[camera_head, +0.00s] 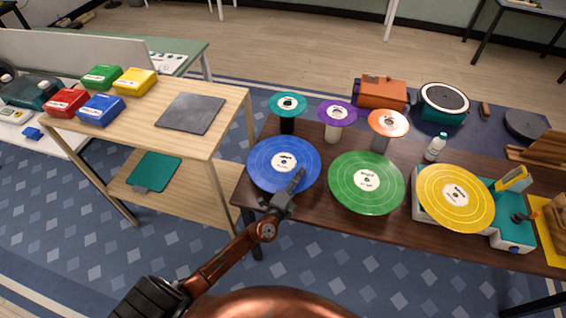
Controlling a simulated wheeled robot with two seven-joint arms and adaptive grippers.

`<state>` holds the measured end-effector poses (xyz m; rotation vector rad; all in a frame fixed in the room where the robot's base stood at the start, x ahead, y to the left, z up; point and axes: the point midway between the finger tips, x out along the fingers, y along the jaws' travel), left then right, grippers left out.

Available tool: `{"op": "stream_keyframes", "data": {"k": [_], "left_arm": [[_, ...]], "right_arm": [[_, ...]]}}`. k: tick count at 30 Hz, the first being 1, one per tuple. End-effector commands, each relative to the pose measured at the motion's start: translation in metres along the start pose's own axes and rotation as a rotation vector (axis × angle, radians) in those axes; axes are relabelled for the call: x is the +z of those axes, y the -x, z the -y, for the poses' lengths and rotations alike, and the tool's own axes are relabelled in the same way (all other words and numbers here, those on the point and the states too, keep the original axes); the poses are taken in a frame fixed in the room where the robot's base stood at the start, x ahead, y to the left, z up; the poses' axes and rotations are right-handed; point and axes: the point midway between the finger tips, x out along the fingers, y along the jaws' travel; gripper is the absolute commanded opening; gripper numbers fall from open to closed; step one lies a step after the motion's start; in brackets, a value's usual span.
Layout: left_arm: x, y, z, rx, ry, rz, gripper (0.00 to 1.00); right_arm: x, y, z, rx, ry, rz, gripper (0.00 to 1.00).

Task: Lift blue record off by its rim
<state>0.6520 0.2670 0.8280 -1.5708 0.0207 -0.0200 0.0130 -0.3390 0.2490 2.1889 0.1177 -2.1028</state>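The blue record (262,164), with a white label, lies roughly level at the left end of the dark wooden table (310,220). What supports it is hidden beneath it. My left gripper (297,182) reaches in from the lower left and its fingers are at the record's near right rim, overlapping it in the picture. They are too small to show whether they are apart, or closed on the rim. My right gripper is out of view.
A green record (367,183) lies close right of the blue one, then a yellow record (455,197) on a teal player (510,230). Small teal (287,104), purple (337,113) and orange (388,123) discs stand behind. A lighter table (225,105) with coloured boxes is at left.

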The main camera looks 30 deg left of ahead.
Motion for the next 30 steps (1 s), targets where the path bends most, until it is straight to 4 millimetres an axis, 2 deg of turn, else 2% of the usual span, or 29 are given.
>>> {"op": "stream_keyframes", "data": {"k": [9, 30], "left_arm": [[0.0004, 0.0004, 0.0000, 0.000, 0.000, 0.000, 0.00], [0.0007, 0.0005, 0.0014, -0.001, 0.000, 0.001, 0.00]], "right_arm": [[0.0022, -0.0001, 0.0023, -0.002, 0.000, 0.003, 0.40], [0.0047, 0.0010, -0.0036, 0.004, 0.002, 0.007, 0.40]]}}
